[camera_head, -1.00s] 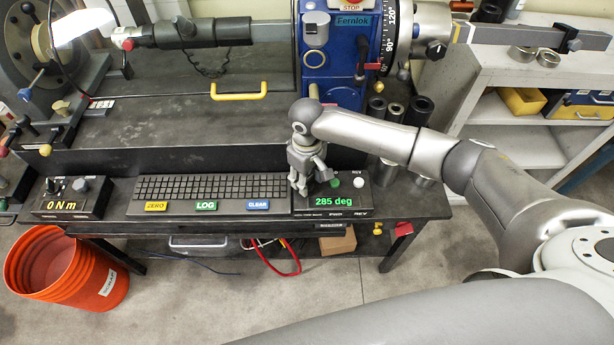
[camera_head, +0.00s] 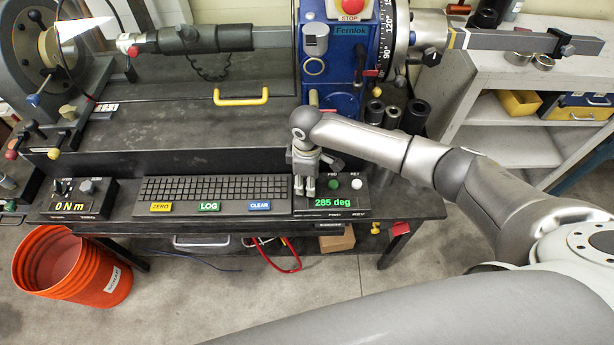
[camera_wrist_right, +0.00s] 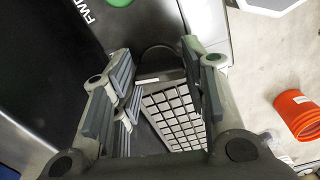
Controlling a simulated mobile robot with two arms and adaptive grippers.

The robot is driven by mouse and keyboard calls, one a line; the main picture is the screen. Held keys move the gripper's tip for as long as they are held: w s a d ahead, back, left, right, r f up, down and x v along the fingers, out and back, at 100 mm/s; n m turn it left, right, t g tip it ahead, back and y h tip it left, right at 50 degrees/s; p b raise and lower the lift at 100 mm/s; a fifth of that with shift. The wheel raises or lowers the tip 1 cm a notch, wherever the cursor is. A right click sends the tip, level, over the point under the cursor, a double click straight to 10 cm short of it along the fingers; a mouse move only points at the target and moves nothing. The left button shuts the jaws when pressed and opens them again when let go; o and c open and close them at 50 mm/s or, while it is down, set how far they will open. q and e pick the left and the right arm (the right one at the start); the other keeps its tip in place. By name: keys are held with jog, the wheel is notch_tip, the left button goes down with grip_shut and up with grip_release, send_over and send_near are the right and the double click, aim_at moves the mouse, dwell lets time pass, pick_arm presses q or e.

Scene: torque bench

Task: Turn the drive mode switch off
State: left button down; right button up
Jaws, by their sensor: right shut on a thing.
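The control box (camera_head: 358,203) has a green "285 deg" display, a green button (camera_head: 334,184) and a white button (camera_head: 357,184). My right gripper (camera_head: 304,193) points down over the box's left end, beside the keyboard, with its fingers close together. In the right wrist view a dark round knob (camera_wrist_right: 158,56), apparently the drive mode switch, sits between the fingertips (camera_wrist_right: 160,72). My right gripper is shut on it. The fingers hide the knob in the head view, and I cannot read its setting. My left gripper is not in view.
The keyboard (camera_head: 215,188) lies left of the box, and a "0 Nm" box (camera_head: 78,200) stands further left. The blue machine (camera_head: 340,75) with a red stop button (camera_head: 350,8) rises behind. An orange bucket (camera_head: 70,268) stands on the floor.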

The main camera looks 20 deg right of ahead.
aim_at(306, 182)
jog(key=shift+r+n, duration=0.1)
jog(key=shift+n, duration=0.9)
jog(key=shift+w, duration=0.1)
jog(key=o, duration=1)
notch_tip(306, 182, up, 12)
jog(key=shift+a, duration=0.1)
